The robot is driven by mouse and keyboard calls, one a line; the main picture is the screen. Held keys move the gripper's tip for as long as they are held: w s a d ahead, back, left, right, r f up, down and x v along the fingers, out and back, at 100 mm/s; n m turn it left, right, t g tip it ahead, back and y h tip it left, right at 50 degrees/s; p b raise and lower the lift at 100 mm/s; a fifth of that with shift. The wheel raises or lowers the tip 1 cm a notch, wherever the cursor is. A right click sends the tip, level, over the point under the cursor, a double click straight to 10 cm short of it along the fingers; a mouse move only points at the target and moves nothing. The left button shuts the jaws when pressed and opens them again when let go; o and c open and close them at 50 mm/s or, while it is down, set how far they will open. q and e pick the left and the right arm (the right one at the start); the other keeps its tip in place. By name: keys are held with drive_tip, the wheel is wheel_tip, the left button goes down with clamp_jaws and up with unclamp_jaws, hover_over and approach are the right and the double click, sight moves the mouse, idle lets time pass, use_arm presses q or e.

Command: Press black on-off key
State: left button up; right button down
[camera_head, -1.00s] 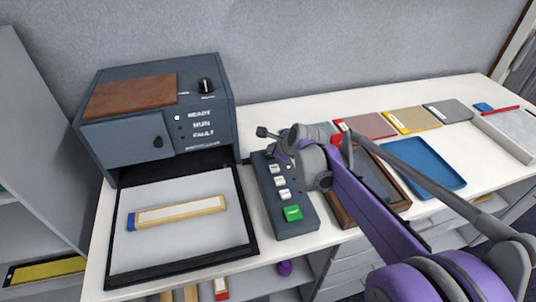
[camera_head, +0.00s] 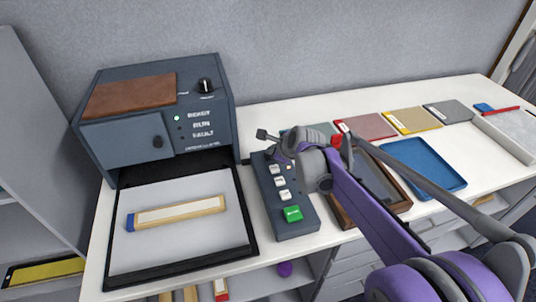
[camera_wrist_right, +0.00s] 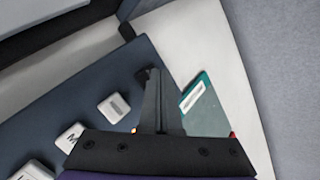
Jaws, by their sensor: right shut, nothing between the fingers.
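The dark control panel (camera_head: 290,222) lies on the table right of the grey machine. It carries several pale keys (camera_head: 279,182) and a green key (camera_head: 292,214). A small black key (camera_wrist_right: 142,75) shows at the panel's far end in the right wrist view, right by the fingertips; it is hidden behind my gripper in the head view. My right gripper (camera_wrist_right: 153,72) is shut and empty, its tips over that end of the panel. I cannot tell whether the tips touch the black key. My left gripper is not in view.
The grey machine (camera_head: 205,160) has a dark-edged tray (camera_head: 245,233) in front, with a wooden bar (camera_head: 180,212) on it. Right of the panel are a wooden tray (camera_head: 402,203), a blue tray (camera_head: 430,168) and several coloured plates (camera_head: 411,120). A green-edged plate (camera_wrist_right: 207,103) lies beside the panel.

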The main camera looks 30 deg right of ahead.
drive_tip(key=shift+r+p, duration=0.7)
drive_tip(key=shift+r, duration=0.15)
wheel_tip(320, 180, up, 6)
drive_tip(key=p, duration=0.4)
idle(0.4)
